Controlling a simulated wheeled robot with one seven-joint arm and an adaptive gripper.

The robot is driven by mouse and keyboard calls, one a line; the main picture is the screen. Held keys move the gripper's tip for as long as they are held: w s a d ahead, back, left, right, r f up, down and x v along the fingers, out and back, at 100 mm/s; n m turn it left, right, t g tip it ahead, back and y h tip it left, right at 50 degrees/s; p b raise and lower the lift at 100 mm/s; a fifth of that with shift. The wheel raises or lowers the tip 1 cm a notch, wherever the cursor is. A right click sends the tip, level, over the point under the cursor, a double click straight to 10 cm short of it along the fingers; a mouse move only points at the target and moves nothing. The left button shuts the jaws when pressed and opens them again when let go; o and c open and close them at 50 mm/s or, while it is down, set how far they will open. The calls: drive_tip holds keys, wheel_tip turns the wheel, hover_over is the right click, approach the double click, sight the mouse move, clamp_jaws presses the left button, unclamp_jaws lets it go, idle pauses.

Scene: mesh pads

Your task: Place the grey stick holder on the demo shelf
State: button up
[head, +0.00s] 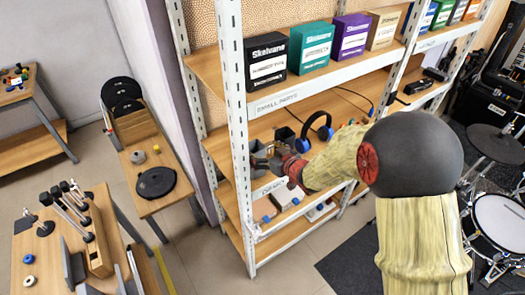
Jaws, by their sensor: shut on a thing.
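My gripper (272,163) is at the front left of the middle level of the white-framed demo shelf (263,128), beside its front post. It is shut on a small grey piece, which looks like the grey stick holder (258,149). The fingers and the post hide part of it. I cannot tell whether its base touches the shelf board. Another dark grey open-topped box (285,138) stands just behind the gripper. My arm reaches in from the right.
Boxed goods (310,47) line the level above. A bench with drumsticks-like rods (75,205) and a narrow table with a black pad (156,182) stand left. A drum kit (500,220) stands right.

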drive_tip(key=shift+f, duration=0.1)
drive_tip(key=o, duration=1.5)
